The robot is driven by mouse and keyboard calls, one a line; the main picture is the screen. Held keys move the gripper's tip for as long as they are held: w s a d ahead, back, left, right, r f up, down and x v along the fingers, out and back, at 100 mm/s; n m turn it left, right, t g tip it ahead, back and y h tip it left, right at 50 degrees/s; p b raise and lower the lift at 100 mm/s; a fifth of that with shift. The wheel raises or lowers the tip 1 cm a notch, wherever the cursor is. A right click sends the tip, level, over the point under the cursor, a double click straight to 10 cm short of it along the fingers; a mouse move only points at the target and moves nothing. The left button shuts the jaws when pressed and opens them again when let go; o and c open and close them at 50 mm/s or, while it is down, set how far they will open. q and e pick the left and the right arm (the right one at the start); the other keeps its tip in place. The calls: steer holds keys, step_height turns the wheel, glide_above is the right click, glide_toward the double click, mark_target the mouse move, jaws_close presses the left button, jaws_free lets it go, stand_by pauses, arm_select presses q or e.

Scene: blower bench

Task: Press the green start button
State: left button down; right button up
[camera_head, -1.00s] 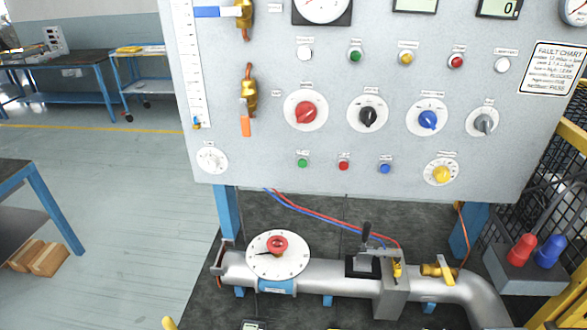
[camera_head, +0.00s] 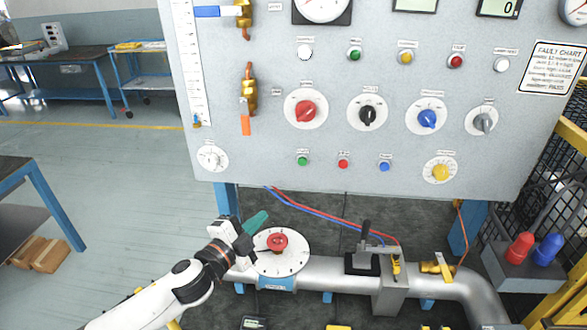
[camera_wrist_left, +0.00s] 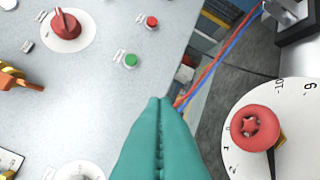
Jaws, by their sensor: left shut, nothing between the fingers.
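A small green button (camera_head: 302,161) sits in the lower row of the grey panel, left of a red button (camera_head: 343,163) and a blue button (camera_head: 385,166). In the left wrist view the green button (camera_wrist_left: 131,61) shows ahead of the fingertips, with the red button (camera_wrist_left: 152,22) beyond it. My left gripper (camera_head: 262,217) has teal fingers and is below the panel, lower left of the green button and apart from it. In the left wrist view its fingers (camera_wrist_left: 160,102) are pressed together with nothing between them. My right gripper is out of view.
A white dial with a red knob (camera_head: 277,243) stands on the pipe right beside my left gripper. Red and blue hoses (camera_head: 320,216) run below the panel. The panel (camera_head: 260,170) carries several knobs and lamps. Open floor lies to the left.

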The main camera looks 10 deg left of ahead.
arm_select(q)
step_height(320, 180, up, 6)
steer(key=m+g+h, duration=0.3)
steer(key=m+h, duration=0.2)
steer(key=m, duration=0.4)
steer(key=shift+w+a, duration=0.2)
steer(key=shift+w, duration=0.2)
steer(key=shift+d, duration=0.1)
steer(key=p, duration=0.4)
glide_toward(307, 163)
steer(key=x, duration=0.5)
steer(key=shift+w+d, duration=0.25)
